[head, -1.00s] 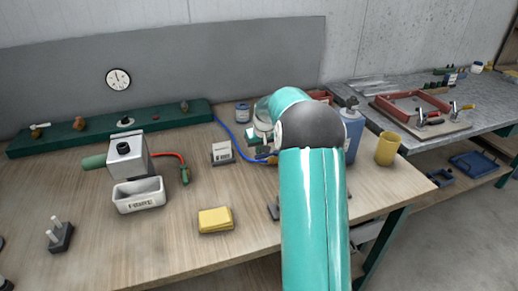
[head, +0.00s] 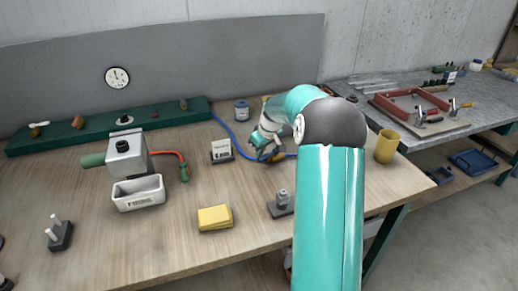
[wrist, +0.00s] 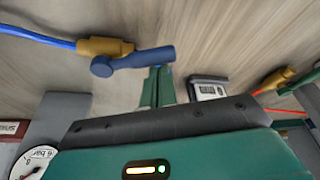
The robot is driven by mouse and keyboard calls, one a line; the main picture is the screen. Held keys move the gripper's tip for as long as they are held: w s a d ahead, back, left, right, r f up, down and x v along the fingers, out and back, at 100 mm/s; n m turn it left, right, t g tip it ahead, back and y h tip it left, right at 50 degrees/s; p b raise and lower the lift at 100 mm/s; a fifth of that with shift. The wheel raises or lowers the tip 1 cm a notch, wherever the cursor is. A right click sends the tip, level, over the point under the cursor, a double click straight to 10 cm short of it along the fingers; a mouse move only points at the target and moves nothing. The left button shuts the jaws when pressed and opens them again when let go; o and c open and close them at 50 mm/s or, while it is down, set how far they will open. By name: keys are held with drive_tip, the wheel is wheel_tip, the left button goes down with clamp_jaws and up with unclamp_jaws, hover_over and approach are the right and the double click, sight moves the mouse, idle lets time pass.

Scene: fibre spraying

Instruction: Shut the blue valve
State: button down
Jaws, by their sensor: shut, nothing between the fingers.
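The blue valve shows in the wrist view as a brass body with a blue lever (wrist: 140,60). The lever points right, roughly in line with the body and the hose, slightly angled. In the head view the brass valve body (head: 275,157) lies on the wooden bench, partly hidden by my gripper. My gripper (head: 264,148) is low over the bench beside it. In the wrist view its green fingers (wrist: 157,84) are shut and empty, close to the lever's free end; I cannot tell whether they touch it.
A blue hose (head: 233,138) runs to the valve. A small label stand (head: 221,151), a yellow sponge-like block (head: 215,217) and a metal fitting (head: 281,204) stand nearby. A second valve with a green handle and red hose (head: 184,172) is left. A yellow cup (head: 387,146) stands right.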

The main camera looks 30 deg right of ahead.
sight(277, 173)
drive_tip(key=s+n, duration=0.1)
drive_tip(key=s+n+y, duration=0.1)
drive_tip(key=n, duration=0.1)
drive_tip(key=shift+d+n, duration=0.1)
drive_tip(key=shift+n, duration=0.2)
drive_tip(key=n, duration=0.1)
drive_tip(key=s+n+g, duration=0.1)
drive_tip(key=shift+s+d+n+y, duration=0.25)
drive_tip(key=shift+s+n+y, duration=0.05)
drive_tip(key=shift+n+y, duration=0.1)
drive_tip(key=n, duration=0.1)
drive_tip(key=s+n, duration=0.1)
drive_tip(key=shift+s+d+n+g+y, duration=0.15)
drive_tip(key=shift+d+n+g+y, duration=0.15)
drive_tip(key=shift+d+n+y, duration=0.1)
drive_tip(key=n, duration=0.1)
drive_tip(key=s+d+n+g, duration=0.1)
drive_tip(key=n, duration=0.1)
drive_tip(key=shift+d, duration=0.1)
drive_tip(key=shift+s+d, duration=0.25)
drive_tip(key=shift+d, duration=0.15)
